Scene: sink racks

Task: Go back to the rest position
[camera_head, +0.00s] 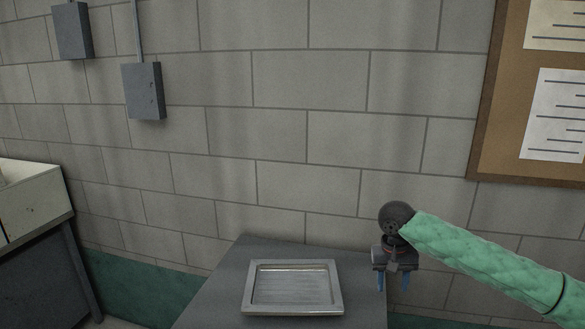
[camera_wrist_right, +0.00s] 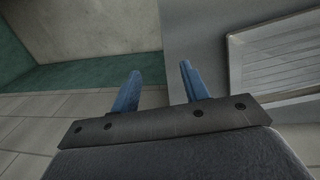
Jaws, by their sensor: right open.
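My right gripper (camera_head: 394,281) hangs with its blue fingers pointing down, near the right edge of the grey table (camera_head: 215,300). In the right wrist view its two blue fingers (camera_wrist_right: 158,88) stand apart with nothing between them, so it is open and empty. The green-sleeved right arm comes in from the right. My left gripper is in neither view.
A shallow metal tray (camera_head: 249,290) lies on the table, left of my right gripper; its edge shows in the right wrist view (camera_wrist_right: 232,70). A sink unit (camera_head: 40,205) stands at far left. Wall boxes (camera_head: 143,91) and a corkboard (camera_head: 500,110) hang on the block wall behind.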

